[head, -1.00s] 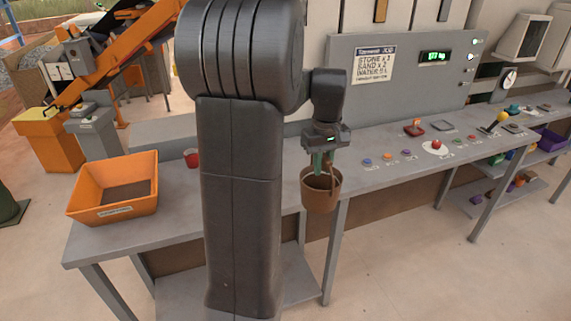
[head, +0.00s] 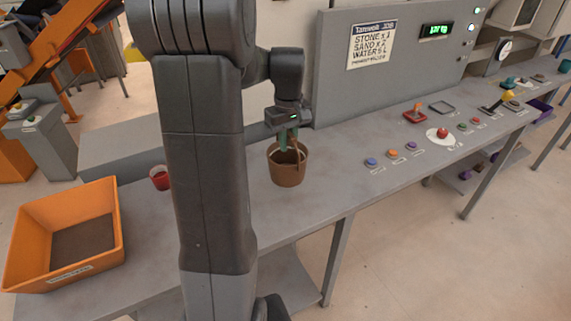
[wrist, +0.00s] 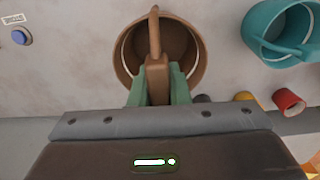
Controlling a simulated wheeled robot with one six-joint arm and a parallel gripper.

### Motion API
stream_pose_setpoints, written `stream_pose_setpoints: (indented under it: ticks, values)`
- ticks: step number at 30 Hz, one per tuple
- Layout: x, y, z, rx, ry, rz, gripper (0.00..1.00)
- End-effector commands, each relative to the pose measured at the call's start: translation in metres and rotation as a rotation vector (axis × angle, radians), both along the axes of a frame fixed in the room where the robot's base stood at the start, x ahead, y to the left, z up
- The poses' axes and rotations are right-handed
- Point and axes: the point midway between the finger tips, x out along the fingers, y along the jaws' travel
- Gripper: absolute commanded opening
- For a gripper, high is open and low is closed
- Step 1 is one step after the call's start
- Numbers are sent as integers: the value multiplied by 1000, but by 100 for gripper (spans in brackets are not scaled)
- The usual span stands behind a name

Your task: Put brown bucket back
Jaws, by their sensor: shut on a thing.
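The brown bucket (head: 287,166) hangs upright by its handle from my gripper (head: 289,137), over the grey bench. In the wrist view the green fingers of my gripper (wrist: 159,84) are shut on the handle's grip, and the brown bucket (wrist: 183,48) looks empty inside. I cannot tell for sure whether its base touches the bench top. A teal bucket (wrist: 283,35) stands to its right in the wrist view. The head view does not show that teal bucket, as my arm covers that part of the bench.
An orange tray (head: 112,220) sits on the bench (head: 300,213) at the left. A red cup (head: 160,178) stands beside my arm. Blue, orange and purple buttons and a red button (head: 442,132) lie to the right. A control panel (head: 335,90) rises behind. Small yellow and red cups (wrist: 288,101) show in the wrist view.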

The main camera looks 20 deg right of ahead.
Motion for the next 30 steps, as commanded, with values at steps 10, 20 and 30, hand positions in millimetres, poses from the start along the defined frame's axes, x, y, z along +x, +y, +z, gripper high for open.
stream_pose_setpoints:
  ticks: [10,20,30]
  values:
    - [0,0,-44,1,2,0,0]
    - [0,0,-61,-1,-2,0,0]
    - [0,0,-64,0,-1,0,38]
